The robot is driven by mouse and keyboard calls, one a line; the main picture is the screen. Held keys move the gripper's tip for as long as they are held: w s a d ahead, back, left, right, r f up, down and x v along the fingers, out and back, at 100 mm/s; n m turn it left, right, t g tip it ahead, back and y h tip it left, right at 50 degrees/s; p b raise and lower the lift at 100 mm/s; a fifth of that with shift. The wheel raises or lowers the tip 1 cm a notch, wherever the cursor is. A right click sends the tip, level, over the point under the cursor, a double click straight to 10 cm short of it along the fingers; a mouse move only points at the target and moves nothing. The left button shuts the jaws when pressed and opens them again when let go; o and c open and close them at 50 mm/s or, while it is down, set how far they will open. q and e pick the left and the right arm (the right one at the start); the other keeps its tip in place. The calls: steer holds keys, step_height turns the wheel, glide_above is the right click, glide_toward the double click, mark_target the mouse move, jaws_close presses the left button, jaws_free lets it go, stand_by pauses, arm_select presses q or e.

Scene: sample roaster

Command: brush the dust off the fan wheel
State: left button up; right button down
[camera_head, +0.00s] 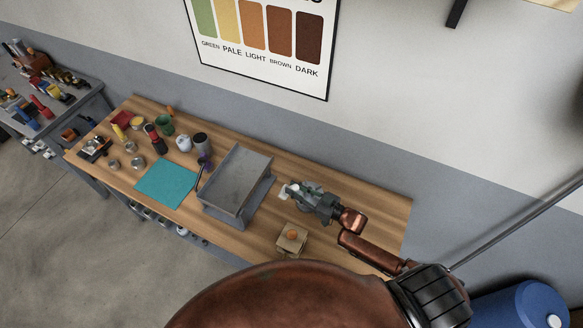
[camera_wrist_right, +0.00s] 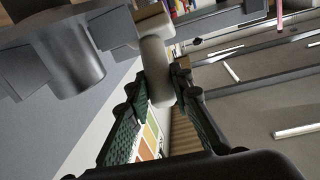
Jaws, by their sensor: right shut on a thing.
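My right gripper (camera_head: 292,191) is above the right half of the wooden table, just right of the grey metal housing (camera_head: 238,175). In the right wrist view its two green-padded fingers (camera_wrist_right: 163,100) are closed around a pale, rounded piece (camera_wrist_right: 155,58); it looks like a handle, but I cannot tell whether it is the brush. A tan block-like part shows at its far end. I cannot make out the fan wheel for certain in either view. My left gripper is not in view.
A wooden block with an orange top (camera_head: 291,237) stands on the table below the gripper. A teal mat (camera_head: 167,181) lies left of the housing, with several cups and jars behind it. The table's right end is bare.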

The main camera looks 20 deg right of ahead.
steer(key=shift+w+a+r+p, duration=0.25)
steer(key=shift+r+p, duration=0.05)
step_height(320, 180, up, 9)
steer(key=p, duration=0.3)
steer(key=shift+s+f+p, duration=0.15)
steer(key=shift+p, duration=0.15)
steer(key=shift+r+p, duration=1.25)
steer(key=shift+r, duration=0.15)
